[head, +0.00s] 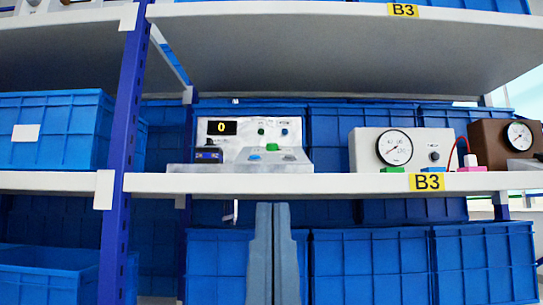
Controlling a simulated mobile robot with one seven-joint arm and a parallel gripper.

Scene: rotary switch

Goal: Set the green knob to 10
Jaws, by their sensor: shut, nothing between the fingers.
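A white control box stands on the middle shelf (220,183). Its black display (221,128) reads 0 in yellow. A small green part (261,131) and a small blue part (284,131) are on its upright face. A wider green piece (274,147) sits lower, at the sloped grey console in front. I cannot tell for certain which green part is the knob, nor its pointer angle. My gripper (272,205) is shut and empty, pointing up at the bottom centre, just below the shelf edge in the picture and apart from the green parts.
A dark block (208,153) with a blue top stands at the console's left. A white gauge box (370,152) and a brown gauge box (488,138) are to the right. A blue post (128,130) rises at left. Blue crates (370,265) fill the level below; an upper shelf hangs above.

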